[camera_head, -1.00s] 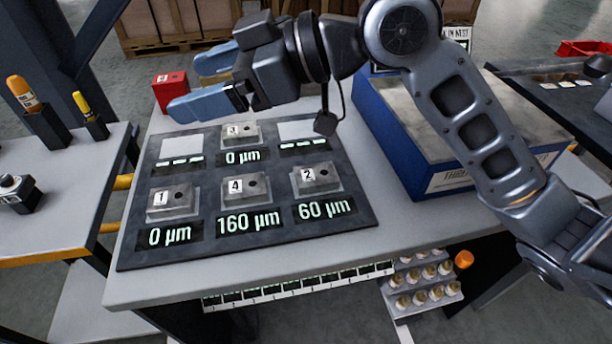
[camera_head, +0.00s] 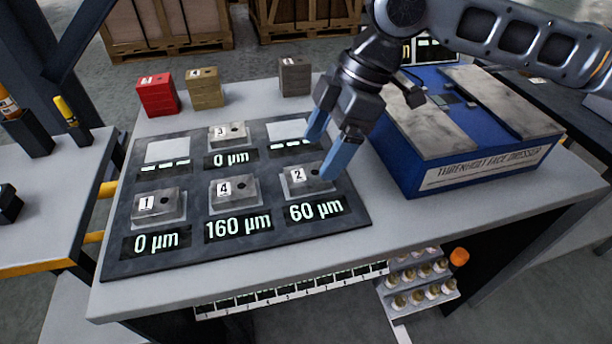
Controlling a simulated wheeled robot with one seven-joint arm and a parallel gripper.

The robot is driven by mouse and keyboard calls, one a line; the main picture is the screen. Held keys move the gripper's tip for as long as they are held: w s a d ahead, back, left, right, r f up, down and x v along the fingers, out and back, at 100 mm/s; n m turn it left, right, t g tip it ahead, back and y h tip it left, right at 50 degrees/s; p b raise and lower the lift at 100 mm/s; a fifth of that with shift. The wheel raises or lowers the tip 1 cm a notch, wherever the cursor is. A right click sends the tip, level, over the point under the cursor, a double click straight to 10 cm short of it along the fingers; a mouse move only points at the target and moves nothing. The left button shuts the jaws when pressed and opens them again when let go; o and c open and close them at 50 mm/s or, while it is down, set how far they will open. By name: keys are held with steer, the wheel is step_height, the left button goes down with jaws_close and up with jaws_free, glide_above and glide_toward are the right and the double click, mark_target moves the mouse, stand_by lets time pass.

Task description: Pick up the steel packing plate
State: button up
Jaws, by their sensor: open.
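A grey block (camera_head: 294,77), steel-like in colour, stands at the back of the table with a small numbered label on top. I cannot tell for certain that it is the steel packing plate. My gripper (camera_head: 322,157) points down over the right side of the dark display board, with its two blue fingers apart and nothing visible between them. The nearer fingertip is close to the right edge of the grey block marked 2 (camera_head: 305,181); I cannot tell whether they touch. The grey block stands behind and to the left of the gripper.
A red block (camera_head: 157,96) and a brass-coloured block (camera_head: 205,89) stand at the back left. The dark board (camera_head: 250,238) bears grey blocks marked 1, 3 and 4, with lit readouts. A blue face dresser (camera_head: 430,165) stands at the right. The table's front strip is clear.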

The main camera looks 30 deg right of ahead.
mark_target(304, 174)
steer(key=x, duration=0.5)
steer(key=shift+a, duration=0.1)
steer(key=shift+r, duration=0.1)
steer(key=c, duration=1.5)
steer(key=shift+w, duration=0.1)
steer(key=shift+r, duration=0.45)
step_height(304, 174, up, 4)
steer(key=shift+f, duration=0.25)
steer(key=s+d+r, duration=0.2)
steer(key=d, duration=0.1)
steer(key=s+d+r, duration=0.2)
steer(key=s, duration=0.1)
steer(key=s+d+r, duration=0.2)
steer(key=d, duration=0.1)
steer(key=shift+s+d+r, duration=0.3)
steer(key=shift+s+d, duration=0.05)
steer(key=shift+s, duration=0.05)
